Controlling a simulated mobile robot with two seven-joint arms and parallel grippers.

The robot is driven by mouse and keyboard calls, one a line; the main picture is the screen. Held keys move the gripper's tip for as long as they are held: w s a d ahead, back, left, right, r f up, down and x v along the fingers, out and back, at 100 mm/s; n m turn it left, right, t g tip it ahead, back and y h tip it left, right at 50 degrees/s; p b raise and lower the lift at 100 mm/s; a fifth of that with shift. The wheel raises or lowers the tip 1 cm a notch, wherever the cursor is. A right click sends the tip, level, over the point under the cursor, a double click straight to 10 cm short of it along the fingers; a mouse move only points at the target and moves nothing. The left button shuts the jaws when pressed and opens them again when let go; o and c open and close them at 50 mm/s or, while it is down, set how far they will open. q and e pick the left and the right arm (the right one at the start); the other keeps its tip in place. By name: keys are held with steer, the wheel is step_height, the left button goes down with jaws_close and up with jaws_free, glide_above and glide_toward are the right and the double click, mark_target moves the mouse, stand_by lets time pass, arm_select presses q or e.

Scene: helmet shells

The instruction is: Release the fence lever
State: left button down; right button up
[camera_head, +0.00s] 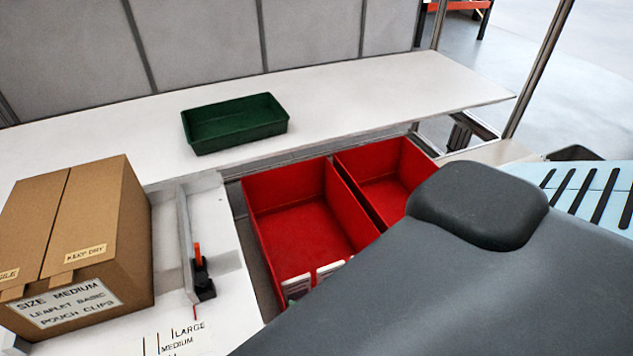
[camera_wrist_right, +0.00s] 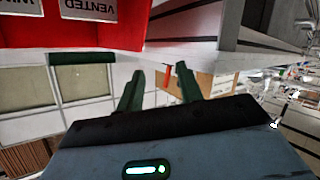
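In the head view a large dark arm link of mine covers the lower right, and no gripper shows. My left gripper is in neither view.
A cardboard box (camera_head: 92,228) stands left of the fence. Red bins (camera_head: 262,203) lie right of it; red surfaces with upside-down labels also show in the right wrist view (camera_wrist_right: 110,30). A green tray (camera_head: 233,137) sits on the white bench (camera_head: 370,90), with bare bench around it.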

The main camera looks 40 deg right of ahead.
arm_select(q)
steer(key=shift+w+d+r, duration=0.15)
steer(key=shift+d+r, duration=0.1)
arm_select(e)
steer(key=shift+s+d+f+m+g+h, duration=0.15)
steer(key=shift+s+d+f+m+g, duration=0.15)
steer(key=shift+s+f, duration=0.3)
steer(key=shift+s+d+f+m+g+h, duration=0.2)
steer(key=shift+s+f+m+g, duration=0.15)
steer(key=shift+s+f, duration=0.3)
steer(key=shift+s+d+f+m+g+h, duration=0.15)
steer(key=shift+s+d+f+m+g, duration=0.2)
steer(key=shift+s, duration=0.4)
steer(key=shift+s+f, duration=0.1)
steer(key=shift+f, duration=0.05)
